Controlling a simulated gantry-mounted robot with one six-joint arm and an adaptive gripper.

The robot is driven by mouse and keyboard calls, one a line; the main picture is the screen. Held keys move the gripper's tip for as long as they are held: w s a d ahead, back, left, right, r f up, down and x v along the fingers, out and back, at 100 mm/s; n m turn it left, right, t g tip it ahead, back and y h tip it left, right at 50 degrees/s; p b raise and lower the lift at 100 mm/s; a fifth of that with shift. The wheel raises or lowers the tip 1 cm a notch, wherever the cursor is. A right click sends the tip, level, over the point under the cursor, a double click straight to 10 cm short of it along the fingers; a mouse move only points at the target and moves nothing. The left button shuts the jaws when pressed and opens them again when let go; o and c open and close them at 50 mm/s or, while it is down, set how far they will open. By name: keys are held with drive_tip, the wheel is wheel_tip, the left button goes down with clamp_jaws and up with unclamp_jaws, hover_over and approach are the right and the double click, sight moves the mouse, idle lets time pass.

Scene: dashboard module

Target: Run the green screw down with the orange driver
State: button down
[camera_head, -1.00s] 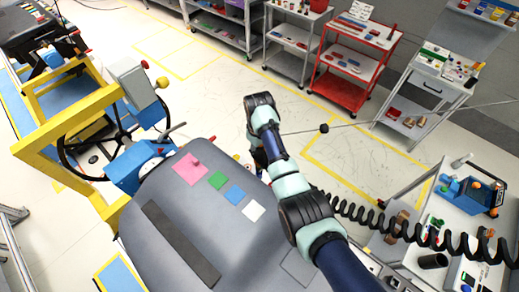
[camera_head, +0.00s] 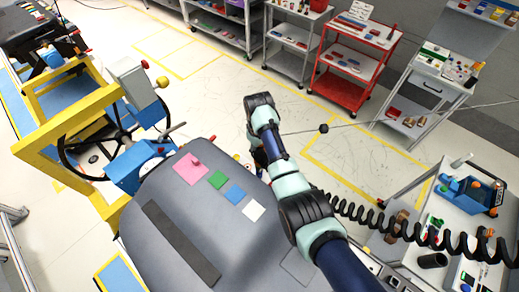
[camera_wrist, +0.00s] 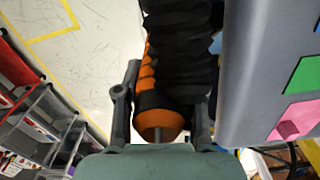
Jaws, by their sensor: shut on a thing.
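The orange driver (camera_wrist: 158,120), an orange and black tool, sits between the fingers of my gripper (camera_wrist: 165,98) in the wrist view. My gripper is shut on it. A dark ribbed shape covers much of the driver's far part, and its tip is hidden. The grey dashboard (camera_head: 180,225) lies left of my arm in the head view; its side (camera_wrist: 245,70) is close to the right of the driver in the wrist view. My gripper is mostly hidden behind the dashboard edge in the head view. I cannot make out the green screw in either view.
Pink (camera_head: 191,168), green (camera_head: 217,180), blue (camera_head: 235,194) and white (camera_head: 254,210) squares lie on the dashboard. A yellow frame (camera_head: 60,130) with a steering wheel (camera_head: 75,150) stands at left. A black coiled cable (camera_head: 420,235) runs right of my arm. Open floor lies beyond.

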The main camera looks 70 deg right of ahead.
drive_tip(key=shift+r, duration=3)
